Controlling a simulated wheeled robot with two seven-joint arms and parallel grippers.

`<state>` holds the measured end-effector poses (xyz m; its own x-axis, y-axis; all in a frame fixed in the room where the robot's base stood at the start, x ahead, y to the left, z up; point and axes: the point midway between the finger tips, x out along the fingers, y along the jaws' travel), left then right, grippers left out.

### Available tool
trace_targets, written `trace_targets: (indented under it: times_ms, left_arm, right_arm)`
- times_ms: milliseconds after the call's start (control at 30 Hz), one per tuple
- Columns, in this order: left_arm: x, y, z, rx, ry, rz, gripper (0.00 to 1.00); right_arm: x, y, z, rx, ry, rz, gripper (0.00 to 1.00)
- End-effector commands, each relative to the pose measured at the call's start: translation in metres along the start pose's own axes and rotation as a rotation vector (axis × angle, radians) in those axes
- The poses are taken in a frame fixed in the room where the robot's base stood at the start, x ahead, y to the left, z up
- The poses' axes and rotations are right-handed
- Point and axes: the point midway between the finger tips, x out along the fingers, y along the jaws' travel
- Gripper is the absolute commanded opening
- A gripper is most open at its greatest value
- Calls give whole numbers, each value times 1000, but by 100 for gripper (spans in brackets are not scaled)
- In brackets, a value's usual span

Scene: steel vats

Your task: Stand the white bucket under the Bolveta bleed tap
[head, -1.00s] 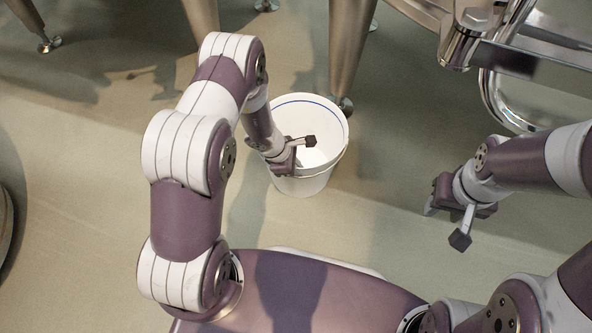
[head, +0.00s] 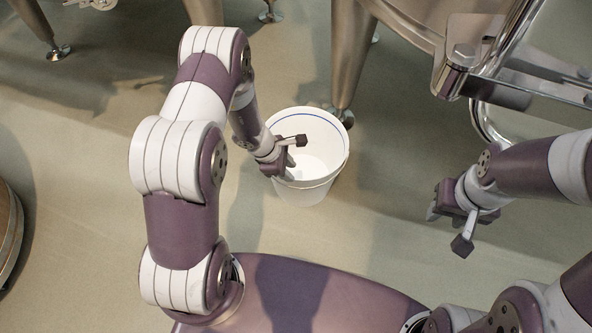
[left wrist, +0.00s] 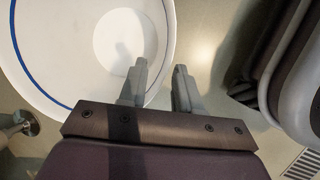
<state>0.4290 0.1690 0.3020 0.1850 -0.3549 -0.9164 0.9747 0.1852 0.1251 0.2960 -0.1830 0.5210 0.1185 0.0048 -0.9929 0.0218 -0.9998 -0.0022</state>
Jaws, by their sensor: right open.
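The white bucket (head: 322,190) stands upright on the floor ahead of my base, with a blue line inside its rim. My left gripper (head: 286,168) is at its front-left rim. In the left wrist view, the fingers of my left gripper (left wrist: 160,75) are apart with the rim of the bucket (left wrist: 85,92) running between them, one finger over the inside and one outside. Contact with the wall cannot be told. My right gripper (head: 434,203) is open and empty, right of the bucket. No tap labelled Bolveta can be read.
A vat leg (head: 350,65) stands just behind the bucket. A shiny steel frame (head: 462,60) is at the upper right. A small metal fitting (head: 98,3) shows at the top left. A round object (head: 8,235) is at the left edge.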

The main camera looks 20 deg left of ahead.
Motion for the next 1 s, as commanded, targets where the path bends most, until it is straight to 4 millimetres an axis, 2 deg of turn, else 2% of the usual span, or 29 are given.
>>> trace_targets:
  times_ms: [33,233,300,367,433,500,633,700,800,1000]
  left_arm:
    - [-19,1,2,-2,0,1,33]
    - [-46,0,2,9,1,-1,33]
    - [-62,0,12,107,2,-14,33]
    - [-89,-6,29,306,9,-43,33]
    - [-131,-21,52,634,33,-94,33]
    - [-172,-43,66,975,77,-154,33]
    - [-227,-79,69,1481,180,-258,33]
    - [-243,-90,67,1645,224,-297,33]
    - [-252,-96,64,1750,255,-327,33]
    - [-253,-97,63,1759,256,-333,33]
  right_arm:
    - [-14,0,-2,0,0,0,43]
    - [-25,0,-3,0,0,0,43]
    - [-26,0,-3,0,-1,0,43]
    - [-26,0,-3,0,-1,0,43]
    - [-25,0,-3,0,-1,0,43]
    - [-24,0,-3,0,-1,0,43]
    - [-24,0,-3,0,-1,0,43]
    - [-24,0,-3,0,-1,0,43]
    - [-24,0,-3,0,-1,0,43]
    - [-24,0,-3,0,0,0,43]
